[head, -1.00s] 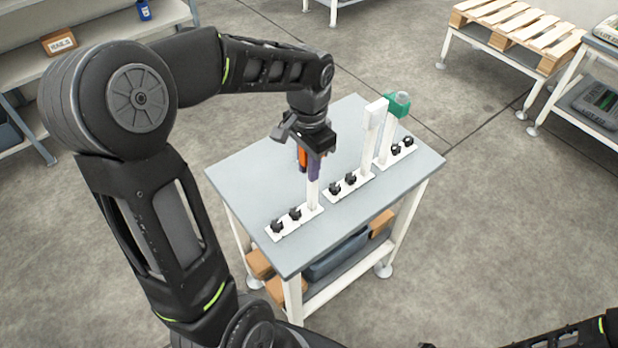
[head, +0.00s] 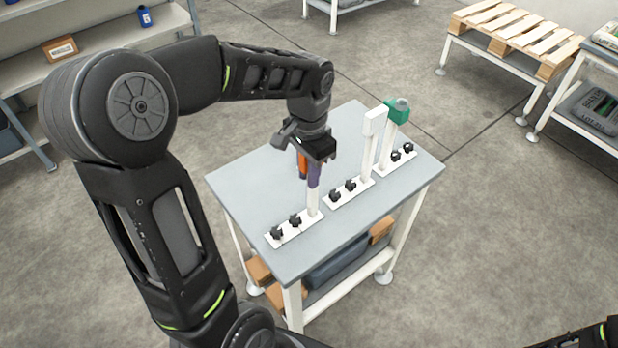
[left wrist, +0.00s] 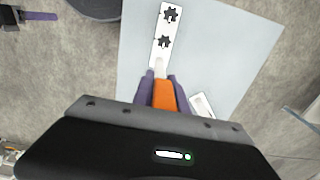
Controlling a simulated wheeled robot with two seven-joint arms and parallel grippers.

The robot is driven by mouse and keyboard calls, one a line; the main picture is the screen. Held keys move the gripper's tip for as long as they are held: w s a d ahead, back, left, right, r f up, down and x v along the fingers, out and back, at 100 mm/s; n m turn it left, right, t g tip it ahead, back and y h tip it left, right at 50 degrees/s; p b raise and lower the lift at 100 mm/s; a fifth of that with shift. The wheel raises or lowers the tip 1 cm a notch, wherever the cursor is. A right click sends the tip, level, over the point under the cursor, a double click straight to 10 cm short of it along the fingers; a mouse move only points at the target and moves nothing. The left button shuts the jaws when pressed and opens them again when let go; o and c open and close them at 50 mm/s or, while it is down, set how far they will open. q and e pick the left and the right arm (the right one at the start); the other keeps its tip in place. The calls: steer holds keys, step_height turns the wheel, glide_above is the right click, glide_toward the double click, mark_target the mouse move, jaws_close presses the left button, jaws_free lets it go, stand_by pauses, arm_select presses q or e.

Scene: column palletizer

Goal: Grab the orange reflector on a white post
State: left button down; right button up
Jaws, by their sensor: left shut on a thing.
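The orange reflector (head: 302,163) is at the top of a white post (head: 313,203), which stands upright on a white base plate (head: 306,221) with black knobs. My left gripper (head: 308,179) reaches down from above, its purple fingers on either side of the reflector. In the left wrist view, the orange reflector (left wrist: 165,97) sits between the two purple fingers of my left gripper (left wrist: 162,86), shut on it. The white post (left wrist: 159,66) shows just beyond. My right gripper is out of view; only part of the right arm shows at the bottom right.
On the same grey table (head: 255,180) stand a white post with a white block (head: 375,121) and a post with a green head (head: 396,112). The table's left part is bare. A pallet (head: 515,35) lies on a stand at the back right.

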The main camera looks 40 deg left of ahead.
arm_select(q)
step_height(320, 180, up, 10)
steer(key=shift+b, duration=0.35)
stand_by(0.6)
